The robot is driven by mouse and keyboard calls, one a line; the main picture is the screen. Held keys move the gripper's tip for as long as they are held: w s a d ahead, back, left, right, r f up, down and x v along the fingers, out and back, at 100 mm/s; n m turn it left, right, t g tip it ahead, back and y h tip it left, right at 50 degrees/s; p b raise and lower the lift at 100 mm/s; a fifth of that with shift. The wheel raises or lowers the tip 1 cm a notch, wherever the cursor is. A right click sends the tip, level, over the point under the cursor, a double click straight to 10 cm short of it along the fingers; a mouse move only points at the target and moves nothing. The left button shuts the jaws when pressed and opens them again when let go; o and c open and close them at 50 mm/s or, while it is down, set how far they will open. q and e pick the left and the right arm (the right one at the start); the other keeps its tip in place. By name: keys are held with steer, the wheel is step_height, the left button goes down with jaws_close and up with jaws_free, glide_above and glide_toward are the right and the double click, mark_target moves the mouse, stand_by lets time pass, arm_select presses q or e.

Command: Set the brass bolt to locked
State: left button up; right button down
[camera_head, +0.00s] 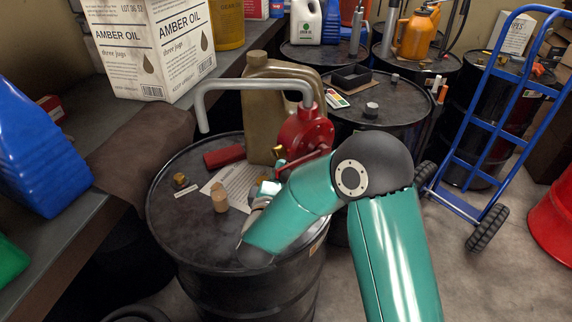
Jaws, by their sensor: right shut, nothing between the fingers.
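A red hand pump (306,131) with a bent grey pipe stands on the near black drum (168,212). A small brass piece (278,152) shows at the pump's lower left side and looks like the brass bolt; its setting is too small to read. My right arm comes in from the lower right and bends back over the drum, hiding part of the pump's base. My right gripper (279,166) is mostly hidden behind my teal forearm. It is shut and empty, close below the brass piece; I cannot tell whether they touch. My left gripper is out of view.
On the drum lie a brass fitting (180,180), a wooden peg (219,198), a red block (224,156) and a paper sheet (238,182). A tan jug (262,92) stands behind. A bench (60,228) runs along the left. A blue hand truck (490,120) stands right.

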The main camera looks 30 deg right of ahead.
steer(key=shift+s+d+f, duration=0.1)
steer(key=shift+s+d, duration=0.05)
steer(key=w+a, duration=0.3)
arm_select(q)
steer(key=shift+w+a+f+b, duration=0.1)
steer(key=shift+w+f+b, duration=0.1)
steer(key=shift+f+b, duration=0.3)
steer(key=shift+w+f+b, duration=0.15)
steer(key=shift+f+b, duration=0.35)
arm_select(e)
steer(key=v, duration=0.9)
